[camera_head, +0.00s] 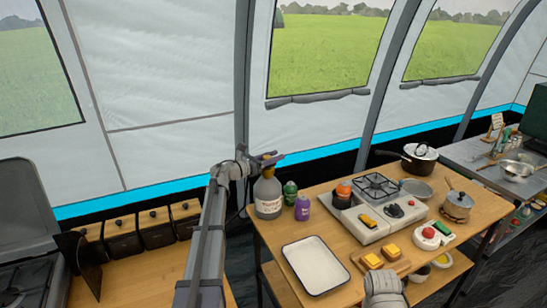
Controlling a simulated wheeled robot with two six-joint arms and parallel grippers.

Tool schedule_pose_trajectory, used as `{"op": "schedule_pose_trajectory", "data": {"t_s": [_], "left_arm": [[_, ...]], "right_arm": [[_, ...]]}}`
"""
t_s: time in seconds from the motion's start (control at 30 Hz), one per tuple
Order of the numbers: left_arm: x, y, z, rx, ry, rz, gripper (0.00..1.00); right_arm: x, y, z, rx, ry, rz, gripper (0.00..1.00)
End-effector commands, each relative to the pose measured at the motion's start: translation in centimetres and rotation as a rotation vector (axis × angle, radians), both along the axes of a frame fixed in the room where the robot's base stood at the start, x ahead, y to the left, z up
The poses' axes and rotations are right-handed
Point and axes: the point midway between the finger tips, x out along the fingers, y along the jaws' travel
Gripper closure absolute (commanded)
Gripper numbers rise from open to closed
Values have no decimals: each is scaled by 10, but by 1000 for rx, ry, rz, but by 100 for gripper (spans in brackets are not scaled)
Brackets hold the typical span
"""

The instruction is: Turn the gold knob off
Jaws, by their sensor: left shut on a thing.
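My left gripper (270,160) is at the end of the arm coming up from the bottom middle. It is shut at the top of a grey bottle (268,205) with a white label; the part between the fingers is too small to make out. A white stove unit (372,237) stands on the wooden table, away to the right of this gripper. A yellow piece (368,221) and a dark round knob (394,210) are on it. I cannot tell which, if either, is the gold knob, or how it is turned.
A green bottle (290,193) and a purple bottle (302,208) stand beside the grey one. A white tray (315,266) lies at the table's front left. Yellow blocks (372,261) sit on a board. Pots (458,201) and a pan (416,188) crowd the table's right side.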

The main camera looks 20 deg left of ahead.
Motion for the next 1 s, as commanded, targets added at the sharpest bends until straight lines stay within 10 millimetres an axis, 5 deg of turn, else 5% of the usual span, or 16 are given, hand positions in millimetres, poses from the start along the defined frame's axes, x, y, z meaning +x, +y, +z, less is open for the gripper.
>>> {"op": "schedule_pose_trajectory", "data": {"t_s": [0.43, 0.47, 0.5, 0.73, 1.0], "left_arm": [[0, -1, 0, -1, 0, -10, 100], [0, -1, 0, -1, 0, -10, 56], [0, -1, 0, -1, 0, -10, 51], [0, 0, 0, -1, 0, -9, 27], [-2, 1, 0, 0, 0, -8, 27]], "right_arm": [[0, 0, 0, 0, 0, 0, 50], [0, 0, 0, 0, 0, 0, 50], [0, 0, 0, 0, 0, 0, 50], [0, 0, 0, 0, 0, 0, 50], [0, 0, 0, 0, 0, 0, 50]]}}
